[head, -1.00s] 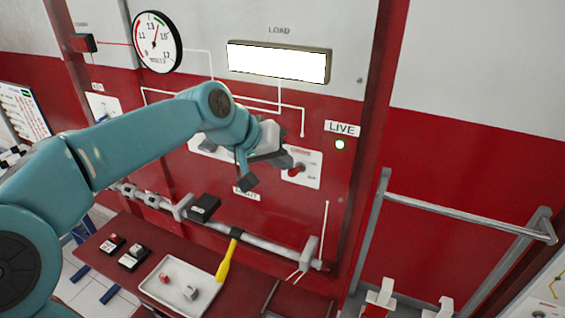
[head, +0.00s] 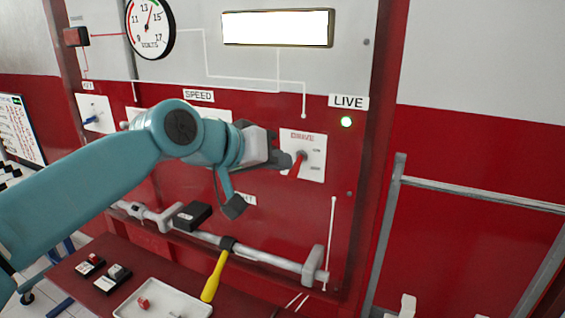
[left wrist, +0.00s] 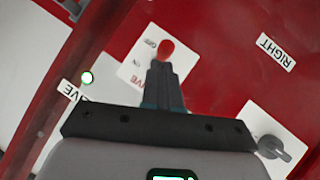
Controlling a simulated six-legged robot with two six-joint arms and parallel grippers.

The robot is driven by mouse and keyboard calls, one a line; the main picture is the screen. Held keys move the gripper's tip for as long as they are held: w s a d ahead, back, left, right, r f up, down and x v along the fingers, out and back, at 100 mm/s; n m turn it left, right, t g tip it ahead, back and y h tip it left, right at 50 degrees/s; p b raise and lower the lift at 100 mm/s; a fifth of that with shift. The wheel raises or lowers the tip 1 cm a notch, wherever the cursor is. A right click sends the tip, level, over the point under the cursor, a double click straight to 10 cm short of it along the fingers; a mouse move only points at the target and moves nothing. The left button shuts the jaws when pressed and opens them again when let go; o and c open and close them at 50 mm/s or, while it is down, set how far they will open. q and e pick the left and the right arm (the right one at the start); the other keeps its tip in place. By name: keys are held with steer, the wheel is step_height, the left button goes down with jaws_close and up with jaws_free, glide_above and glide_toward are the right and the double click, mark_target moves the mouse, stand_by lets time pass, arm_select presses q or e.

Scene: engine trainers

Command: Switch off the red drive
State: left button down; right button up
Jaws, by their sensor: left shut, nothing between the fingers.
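The red drive switch (head: 296,166) is a small red lever on a white plate marked DRIVE (head: 316,146). In the head view the lever slants down and left from its pivot. My left gripper (head: 284,160) is shut and empty, its tips right beside the lever. In the left wrist view the red lever (left wrist: 166,48) shows just beyond the shut fingertips (left wrist: 160,68); I cannot tell whether they touch. The green light (head: 346,122) under the LIVE label (head: 348,102) is lit. My right gripper is not in view.
A volts gauge (head: 150,26) and a bright display (head: 277,28) are higher on the panel. Below run a grey rail (head: 265,256) with a black block (head: 191,216), a yellow-handled tool (head: 214,279) and a white tray (head: 140,308). A metal handrail (head: 480,190) stands at right.

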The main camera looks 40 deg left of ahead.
arm_select(q)
step_height(320, 180, up, 2)
steer(key=shift+s+r+p, duration=0.1)
steer(key=shift+s+p, duration=0.05)
steer(key=shift+p, duration=0.55)
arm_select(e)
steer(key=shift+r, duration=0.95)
